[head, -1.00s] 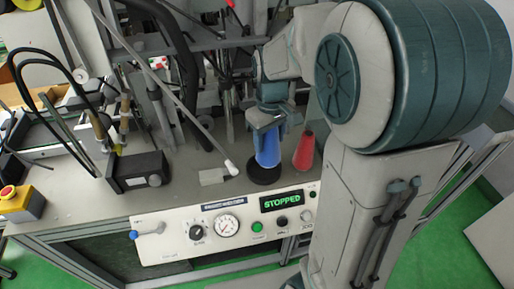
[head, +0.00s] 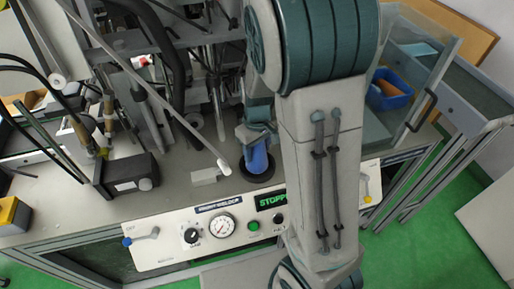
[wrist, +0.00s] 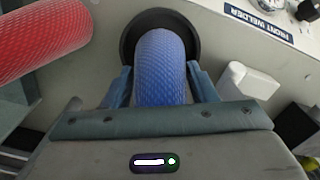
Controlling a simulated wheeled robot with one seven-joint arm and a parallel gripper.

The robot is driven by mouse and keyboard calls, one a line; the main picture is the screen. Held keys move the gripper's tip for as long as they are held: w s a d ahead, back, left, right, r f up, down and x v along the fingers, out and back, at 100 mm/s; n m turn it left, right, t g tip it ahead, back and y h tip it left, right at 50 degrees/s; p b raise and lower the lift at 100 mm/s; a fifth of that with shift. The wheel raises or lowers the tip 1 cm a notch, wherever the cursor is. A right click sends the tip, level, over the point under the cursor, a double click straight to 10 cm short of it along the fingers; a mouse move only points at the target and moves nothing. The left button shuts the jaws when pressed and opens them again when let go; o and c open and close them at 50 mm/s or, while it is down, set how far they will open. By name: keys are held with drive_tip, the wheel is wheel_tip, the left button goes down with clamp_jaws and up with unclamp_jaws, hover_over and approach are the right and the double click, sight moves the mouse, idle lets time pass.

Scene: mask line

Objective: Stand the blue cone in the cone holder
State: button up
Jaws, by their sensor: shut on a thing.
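My gripper (head: 257,134) is shut on the blue cone (head: 257,158), which is upright in the head view. In the wrist view, the two fingers of my gripper (wrist: 161,78) press on either side of the blue cone (wrist: 160,70). The cone holder (head: 250,179) is a round black piece on the bench; it also shows in the wrist view (wrist: 128,40). Its dark rim surrounds the cone's far end there. The cone's lower end meets the holder in the picture; I cannot tell whether it is fully seated.
A red cone (wrist: 40,38) lies left of the blue one in the wrist view; my arm hides it in the head view. A white block (head: 205,176) and a slanted rod (head: 170,108) are close left. The control panel (head: 160,250) fronts the bench.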

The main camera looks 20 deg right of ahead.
drive_tip(key=shift+f, duration=0.2)
drive_tip(key=o, duration=1.1)
